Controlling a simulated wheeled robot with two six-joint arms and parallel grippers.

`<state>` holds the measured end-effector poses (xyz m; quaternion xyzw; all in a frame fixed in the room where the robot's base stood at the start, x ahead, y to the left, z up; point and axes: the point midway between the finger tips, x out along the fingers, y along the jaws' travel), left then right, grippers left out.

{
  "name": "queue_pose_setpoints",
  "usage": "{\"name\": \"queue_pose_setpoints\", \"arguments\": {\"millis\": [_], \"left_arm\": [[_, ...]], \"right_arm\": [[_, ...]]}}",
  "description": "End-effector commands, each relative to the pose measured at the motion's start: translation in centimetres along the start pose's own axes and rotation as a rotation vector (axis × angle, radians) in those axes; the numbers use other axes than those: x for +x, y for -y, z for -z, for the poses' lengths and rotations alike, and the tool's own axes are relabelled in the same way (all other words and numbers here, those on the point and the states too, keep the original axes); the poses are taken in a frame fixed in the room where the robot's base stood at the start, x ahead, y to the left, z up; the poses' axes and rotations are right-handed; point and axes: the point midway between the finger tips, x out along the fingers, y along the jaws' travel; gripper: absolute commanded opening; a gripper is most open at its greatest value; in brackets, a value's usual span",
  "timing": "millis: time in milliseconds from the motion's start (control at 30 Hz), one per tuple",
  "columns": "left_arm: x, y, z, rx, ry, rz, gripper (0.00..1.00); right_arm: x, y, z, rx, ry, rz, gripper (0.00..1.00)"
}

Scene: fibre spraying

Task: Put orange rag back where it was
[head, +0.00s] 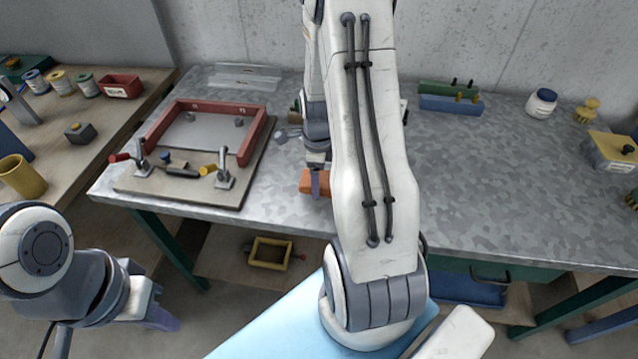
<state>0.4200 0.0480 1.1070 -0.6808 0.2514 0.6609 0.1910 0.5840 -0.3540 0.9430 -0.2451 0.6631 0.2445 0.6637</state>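The orange rag (306,179) is a small folded block at the front part of the grey metal table (480,190), left of my large central arm. My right gripper (317,184) points down at the rag, with one purple-grey finger in front of it. Whether it is closed on the rag, and whether the rag touches the table, I cannot tell. My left gripper (162,319) hangs low at the lower left, away from the table top. Its fingers show only in part and nothing is seen in it.
A red frame on a board with clamps (185,185) stands left of the rag. Green and blue blocks (450,100), a white jar (541,103) and a yellow box (610,152) are further right. A wooden bench (120,120) with spools is at left. The table's right middle is clear.

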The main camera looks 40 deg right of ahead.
Motion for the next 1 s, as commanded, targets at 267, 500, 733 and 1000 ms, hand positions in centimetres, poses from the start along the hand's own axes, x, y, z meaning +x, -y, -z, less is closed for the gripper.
{"name": "queue_pose_setpoints", "arguments": {"millis": [267,500,733,1000], "left_arm": [[-0.6,0.0,0.0,0.0,0.0,0.0,0.0],[-0.4,0.0,0.0,0.0,0.0,0.0,0.0],[-0.3,0.0,0.0,0.0,0.0,0.0,0.0],[-0.5,0.0,0.0,0.0,0.0,0.0,0.0]], "right_arm": [[2.8,-0.1,0.1,0.0,-0.001,-0.002,0.18],[2.9,-0.1,0.1,0.0,0.0,-0.001,0.18],[3.1,-0.1,0.1,0.0,0.0,-0.001,1.0],[2.4,0.0,0.0,0.0,0.0,0.001,1.0]]}}
